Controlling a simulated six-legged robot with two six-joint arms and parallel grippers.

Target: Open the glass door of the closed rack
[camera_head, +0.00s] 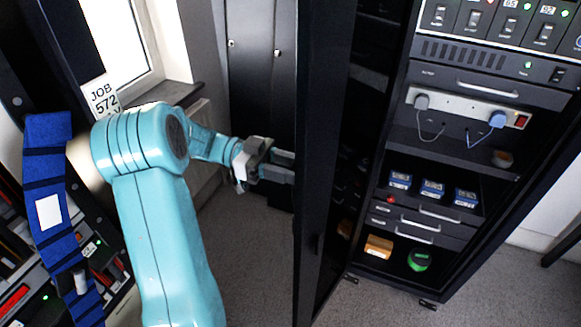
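The rack (470,175) stands at the right with its front uncovered, so its shelves and equipment show. Its dark-framed door (320,150) stands swung out to the left of the opening and is seen nearly edge-on. A small dark handle (319,243) shows low on the door. My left gripper (284,166) is at the left side of the door, fingers pointing right at it. Its two fingers appear slightly apart with nothing visible between them. I cannot tell whether the fingertips touch the door. My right gripper is not in view.
Inside the rack are a power strip (468,107) with plugs, blue boxes (432,188), a yellow block (378,246) and a green round item (419,260). A dark cabinet (262,80) stands behind my gripper. A blue strap (47,160) and shelving are at left. Grey floor (250,260) is clear.

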